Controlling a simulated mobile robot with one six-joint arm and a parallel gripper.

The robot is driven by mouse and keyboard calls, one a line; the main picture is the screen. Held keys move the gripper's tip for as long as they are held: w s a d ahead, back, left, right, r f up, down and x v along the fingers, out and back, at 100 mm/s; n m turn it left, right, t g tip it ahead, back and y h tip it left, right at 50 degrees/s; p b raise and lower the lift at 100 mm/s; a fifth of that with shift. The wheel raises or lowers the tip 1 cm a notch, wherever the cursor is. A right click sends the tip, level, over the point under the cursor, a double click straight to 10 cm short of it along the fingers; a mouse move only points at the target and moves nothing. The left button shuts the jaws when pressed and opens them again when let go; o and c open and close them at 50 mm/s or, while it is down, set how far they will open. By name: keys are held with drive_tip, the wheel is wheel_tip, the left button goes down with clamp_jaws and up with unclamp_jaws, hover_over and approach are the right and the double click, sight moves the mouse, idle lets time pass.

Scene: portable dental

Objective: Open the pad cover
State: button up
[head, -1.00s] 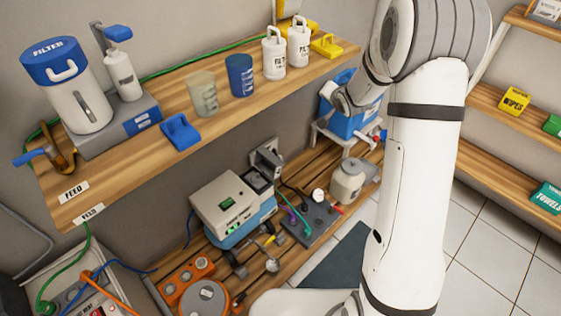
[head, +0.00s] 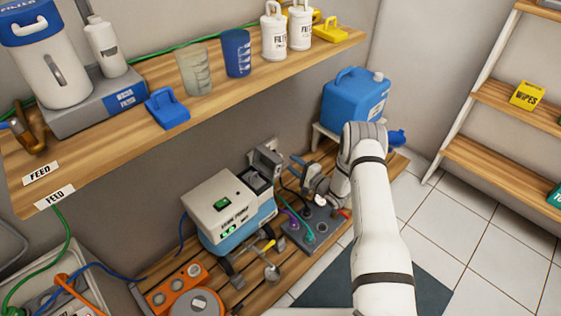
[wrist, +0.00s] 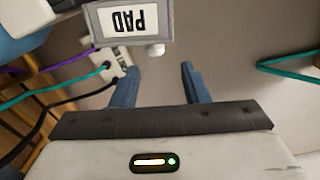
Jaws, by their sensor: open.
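The pad cover (wrist: 128,20) is a grey-framed plate with a white label reading PAD, upside down at the top of the wrist view. A pale round knob (wrist: 156,49) sits at its lower edge. My gripper (wrist: 159,68) is open, with two blue fingers pointing toward the plate and nothing between them. The knob appears near the gap between the fingertips, but I cannot tell the distance. In the head view my gripper (head: 298,173) is beside the grey wall-side box (head: 263,165); the PAD label cannot be read there.
A white and blue machine (head: 228,208) stands left of my gripper. A dark grey panel with cables (head: 312,236) lies below. A blue jug (head: 357,97) stands behind my arm. The upper wooden shelf (head: 150,137) overhangs at left. A teal cable (wrist: 285,62) crosses the wrist view's right.

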drive_tip(key=x, duration=0.2)
drive_tip(key=b+x, duration=0.1)
drive_tip(key=x, duration=0.2)
drive_tip(key=b+x, duration=0.1)
drive_tip(key=x, duration=0.1)
drive_tip(key=shift+w+a+f, duration=0.1)
drive_tip(key=shift+a+f, duration=0.25)
drive_tip(key=shift+a, duration=0.1)
clamp_jaws()
